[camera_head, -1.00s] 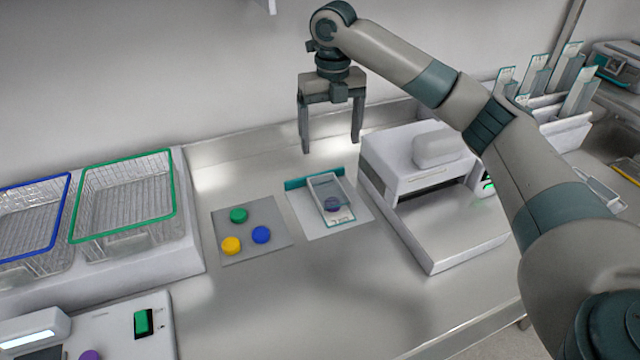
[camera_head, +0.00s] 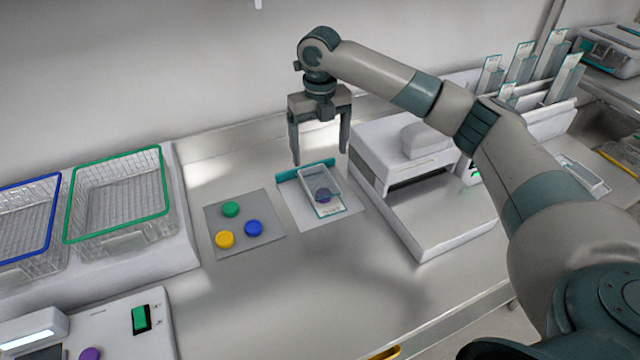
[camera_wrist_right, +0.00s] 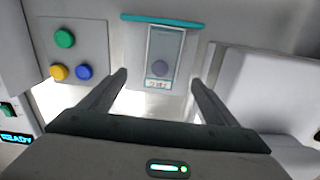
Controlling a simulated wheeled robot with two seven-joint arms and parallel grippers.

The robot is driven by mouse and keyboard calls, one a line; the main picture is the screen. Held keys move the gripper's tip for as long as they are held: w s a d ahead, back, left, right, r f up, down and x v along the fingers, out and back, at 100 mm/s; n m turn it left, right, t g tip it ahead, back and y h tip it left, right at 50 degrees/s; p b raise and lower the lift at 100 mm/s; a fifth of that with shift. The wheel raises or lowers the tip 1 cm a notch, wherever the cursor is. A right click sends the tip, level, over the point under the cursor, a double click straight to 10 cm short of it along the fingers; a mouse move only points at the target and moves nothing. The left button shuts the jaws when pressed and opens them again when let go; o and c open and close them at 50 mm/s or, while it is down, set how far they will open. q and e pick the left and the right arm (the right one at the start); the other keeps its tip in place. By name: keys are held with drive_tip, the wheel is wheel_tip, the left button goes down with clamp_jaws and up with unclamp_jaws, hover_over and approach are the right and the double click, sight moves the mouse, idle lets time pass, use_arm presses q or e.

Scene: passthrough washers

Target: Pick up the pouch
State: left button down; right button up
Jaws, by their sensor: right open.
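The pouch (camera_head: 322,181) is a clear, flat sleeve with a purple disc inside and a printed label at its near end. It lies on a white mat with a teal strip along the back edge. It also shows in the right wrist view (camera_wrist_right: 163,45), between and beyond my fingertips. My right gripper (camera_head: 319,157) is open and empty, hanging with its fingers downward above and behind the pouch, apart from it. In the right wrist view the open fingers (camera_wrist_right: 157,80) frame the mat. My left gripper is not in view.
Green, yellow and blue discs (camera_head: 253,228) sit on a grey mat left of the pouch. A white machine (camera_head: 440,205) stands close on the right. Wire baskets with green (camera_head: 167,190) and blue rims stand left.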

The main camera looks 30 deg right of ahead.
drive_tip(key=p, duration=0.2)
hover_over(322, 186)
drive_tip(key=shift+w+a+f, duration=0.1)
drive_tip(key=shift+a+f, duration=0.05)
drive_tip(key=shift+f, duration=1.35)
drive_tip(key=shift+a+f, duration=0.1)
drive_tip(key=shift+f, duration=1.4)
drive_tip(key=shift+d+f+p, duration=0.15)
drive_tip(key=shift+f+p, duration=0.15)
drive_tip(key=shift+f, duration=0.25)
wheel_tip(322, 186, down, 3)
drive_tip(key=shift+d+f+p, duration=0.1)
drive_tip(key=shift+p, duration=0.65)
drive_tip(key=shift+f, duration=0.45)
drive_tip(key=c, duration=1.1)
